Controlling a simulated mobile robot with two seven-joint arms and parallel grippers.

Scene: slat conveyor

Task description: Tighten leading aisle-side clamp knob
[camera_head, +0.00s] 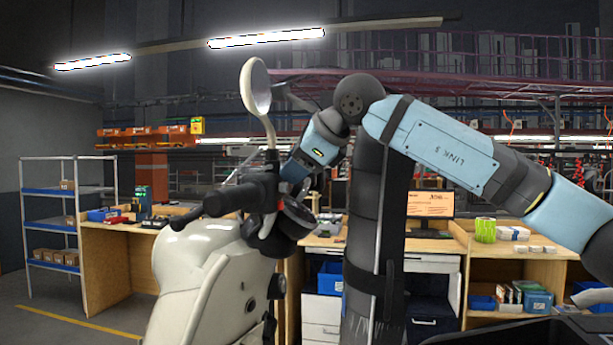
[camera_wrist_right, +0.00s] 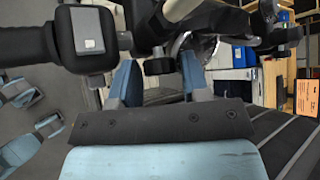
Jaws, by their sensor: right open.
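A cream scooter (camera_head: 205,285) stands in front of me, with a dark handlebar grip (camera_head: 232,198) and a round mirror. My right gripper (camera_head: 285,192) is at the handlebar, coming from the right; its fingers are largely hidden in the head view. In the right wrist view the two blue fingers of this gripper (camera_wrist_right: 157,64) stand apart. A small dark knob-like part (camera_wrist_right: 158,67) shows between their tips; I cannot tell whether either finger touches it. I cannot tell for sure that it is the clamp knob.
The mirror (camera_head: 256,88) rises on its stalk left of my right wrist. The dark handlebar grip (camera_wrist_right: 28,43) lies left of the fingers in the wrist view. Wooden workbenches (camera_head: 115,262) and a blue-shelved rack (camera_head: 50,226) stand behind.

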